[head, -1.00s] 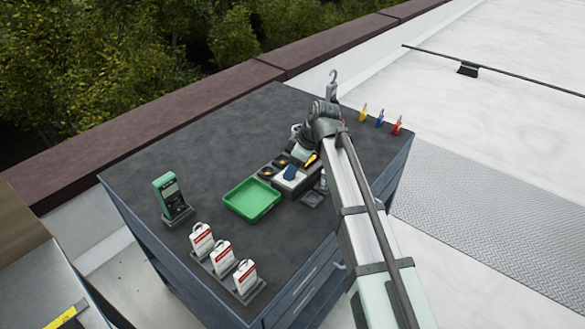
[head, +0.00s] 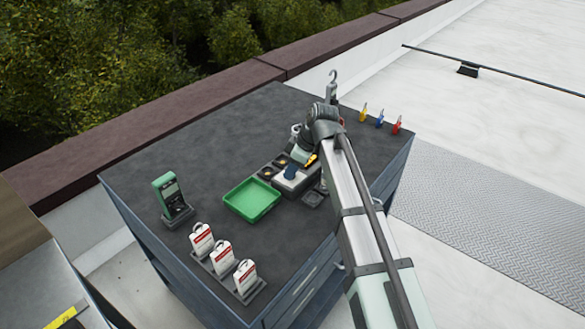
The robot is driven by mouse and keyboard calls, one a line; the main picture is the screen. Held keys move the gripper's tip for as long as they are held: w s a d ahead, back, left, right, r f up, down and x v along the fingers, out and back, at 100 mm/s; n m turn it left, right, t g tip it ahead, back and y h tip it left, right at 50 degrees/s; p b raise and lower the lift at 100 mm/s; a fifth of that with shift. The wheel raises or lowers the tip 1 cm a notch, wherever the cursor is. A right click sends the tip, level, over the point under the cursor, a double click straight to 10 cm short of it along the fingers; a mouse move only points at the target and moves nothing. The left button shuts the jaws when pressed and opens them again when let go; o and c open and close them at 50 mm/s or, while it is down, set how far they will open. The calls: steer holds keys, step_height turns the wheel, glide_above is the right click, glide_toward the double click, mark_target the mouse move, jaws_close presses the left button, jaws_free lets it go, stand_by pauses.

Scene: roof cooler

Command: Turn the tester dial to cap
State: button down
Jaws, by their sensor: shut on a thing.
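A green handheld tester (head: 164,184) with a dark face stands upright in a holder at the left of the dark bench top. Its dial is too small to read. My gripper (head: 295,166) is far to the right of it, reaching down over a small dark unit with a white top (head: 287,184). My gripper is shut, apparently on this blue piece; the contact is too small to see clearly. I cannot read any marks around the blue piece.
A green tray (head: 252,200) lies between the handheld tester and the dark unit. Several white red-labelled packs (head: 222,253) stand in a rack at the front. Yellow, blue and red clips (head: 380,120) and a hooked weight-like object (head: 332,88) stand at the back right.

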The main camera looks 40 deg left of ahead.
steer(key=shift+m, duration=0.3)
steer(key=m, duration=0.1)
steer(key=m+t, duration=0.1)
steer(key=shift+s+m, duration=0.2)
steer(key=shift+m, duration=0.2)
steer(key=m+t, duration=0.2)
steer(key=m, duration=0.2)
steer(key=shift+m, duration=0.3)
stand_by(0.3)
steer(key=c, duration=0.9)
jaws_free()
steer(key=shift+o, duration=0.2)
steer(key=v, duration=1.3)
steer(key=shift+s+r, duration=0.25)
steer(key=shift+r, duration=0.1)
